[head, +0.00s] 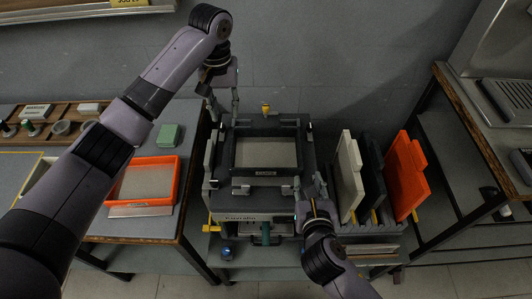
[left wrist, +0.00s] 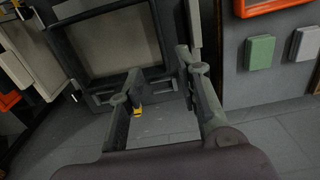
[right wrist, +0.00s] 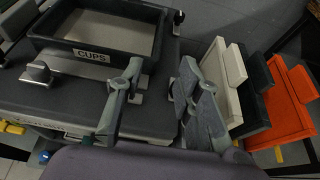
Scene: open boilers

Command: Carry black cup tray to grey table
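The black cup tray (head: 265,153), a shallow dark-rimmed tray with a pale floor, sits on top of the dark boiler (head: 255,195). Its "CUPS" label shows in the right wrist view (right wrist: 92,54). My left gripper (head: 223,106) is open and empty near the tray's far left corner. Its parted fingers show in the left wrist view (left wrist: 160,66), beside the tray. My right gripper (head: 309,183) is open and empty near the tray's near right corner; it also shows in the right wrist view (right wrist: 160,72). A grey-topped table (head: 192,150) stands at the left.
The left table carries an orange tray (head: 177,180), a green box (head: 168,135) and a wooden organiser (head: 60,112). White (head: 350,170), black (head: 373,165) and orange (head: 405,175) panels stand right of the boiler. Another grey-topped table (head: 480,105) stands far right.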

